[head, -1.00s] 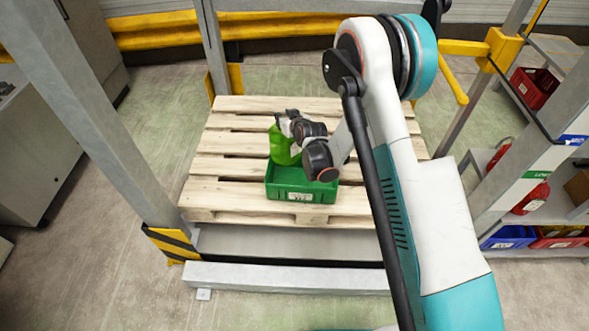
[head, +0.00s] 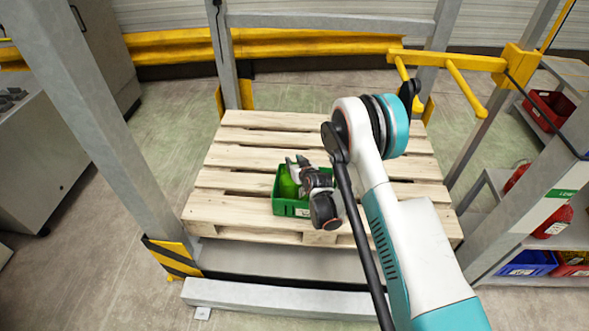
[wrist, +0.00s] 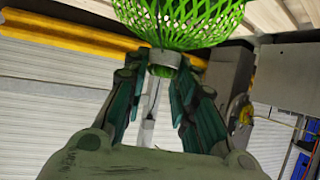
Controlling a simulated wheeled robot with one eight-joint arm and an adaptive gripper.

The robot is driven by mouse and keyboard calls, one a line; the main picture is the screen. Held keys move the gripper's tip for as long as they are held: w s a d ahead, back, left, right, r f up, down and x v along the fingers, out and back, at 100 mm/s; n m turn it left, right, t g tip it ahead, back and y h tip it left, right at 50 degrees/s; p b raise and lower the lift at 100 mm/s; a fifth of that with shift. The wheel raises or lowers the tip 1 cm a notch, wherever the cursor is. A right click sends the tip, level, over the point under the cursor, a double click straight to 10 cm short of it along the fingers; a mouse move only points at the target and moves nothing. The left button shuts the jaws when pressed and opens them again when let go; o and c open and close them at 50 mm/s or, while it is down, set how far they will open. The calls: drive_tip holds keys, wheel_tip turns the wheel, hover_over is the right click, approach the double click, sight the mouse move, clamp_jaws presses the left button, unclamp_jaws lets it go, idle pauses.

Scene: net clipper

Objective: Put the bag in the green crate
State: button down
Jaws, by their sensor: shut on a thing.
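The green crate (head: 290,209) stands on the wooden pallet near its front edge. The bright green bag (head: 287,183) hangs upright within the crate's outline at its left side. Whether it touches the crate floor is hidden by the front wall. My gripper (head: 298,164) is above the crate, shut on the bag's narrow top. In the wrist view the bag is an open green mesh (wrist: 180,22), and my gripper's fingers (wrist: 163,75) close around its grey neck. The crate does not show clearly there.
The pallet (head: 240,160) has bare slats around the crate. A grey post (head: 110,140) stands at the left and yellow rails (head: 450,62) run behind and at the right. A shelf with a blue bin (head: 525,263) and red bins is at the right.

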drive_tip(key=shift+f, duration=1.2)
drive_tip(key=c, duration=1.3)
unclamp_jaws()
